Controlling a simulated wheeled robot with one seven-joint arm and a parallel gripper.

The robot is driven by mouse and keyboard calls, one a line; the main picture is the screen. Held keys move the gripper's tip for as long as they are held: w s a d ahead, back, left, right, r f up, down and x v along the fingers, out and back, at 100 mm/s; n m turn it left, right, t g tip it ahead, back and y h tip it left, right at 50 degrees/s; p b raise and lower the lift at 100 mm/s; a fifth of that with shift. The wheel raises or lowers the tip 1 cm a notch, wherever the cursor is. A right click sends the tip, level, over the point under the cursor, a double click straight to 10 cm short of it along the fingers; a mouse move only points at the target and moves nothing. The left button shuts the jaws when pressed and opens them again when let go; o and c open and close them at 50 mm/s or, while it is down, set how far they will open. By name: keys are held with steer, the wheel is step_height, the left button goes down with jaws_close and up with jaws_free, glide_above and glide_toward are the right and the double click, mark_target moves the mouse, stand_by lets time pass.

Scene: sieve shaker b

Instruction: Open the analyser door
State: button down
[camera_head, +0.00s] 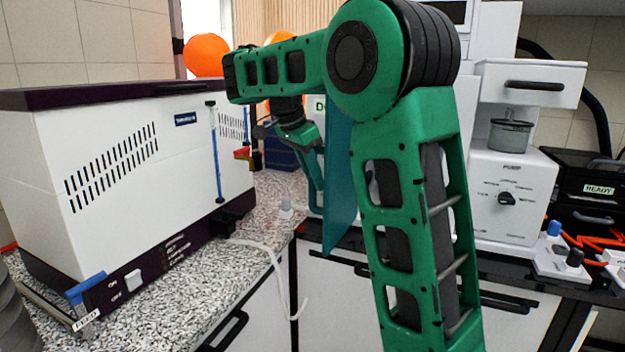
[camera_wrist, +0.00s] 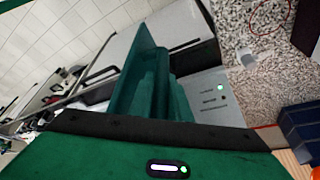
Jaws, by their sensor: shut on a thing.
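The analyser stands at the back of the counter, mostly hidden behind my green arm; a strip of its front with a sign (camera_head: 318,104) shows. Its door is a teal see-through panel (camera_head: 341,185) that stands swung out past the counter edge. In the wrist view the door (camera_wrist: 148,75) stands out from the analyser's grey control face (camera_wrist: 212,95). My gripper (camera_head: 282,129) is at the door's left side in the head view, shut on the door. The exact grip point and the fingertips are hidden.
A white machine (camera_head: 130,150) with a dark base and lid fills the left counter (camera_head: 215,285). A white cable (camera_head: 272,265) hangs over the counter's front. A white pump unit (camera_head: 505,195) and a black box (camera_head: 590,195) stand at right. Orange balloons (camera_head: 204,55) are behind.

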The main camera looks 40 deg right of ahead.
steer(key=shift+a, duration=0.1)
steer(key=c, duration=1.6)
jaws_free()
steer(key=shift+f, duration=0.1)
steer(key=shift+c, duration=0.2)
steer(key=v, duration=1)
steer(key=shift+r, duration=0.35)
steer(key=shift+w+a, duration=0.1)
steer(key=shift+f, duration=0.1)
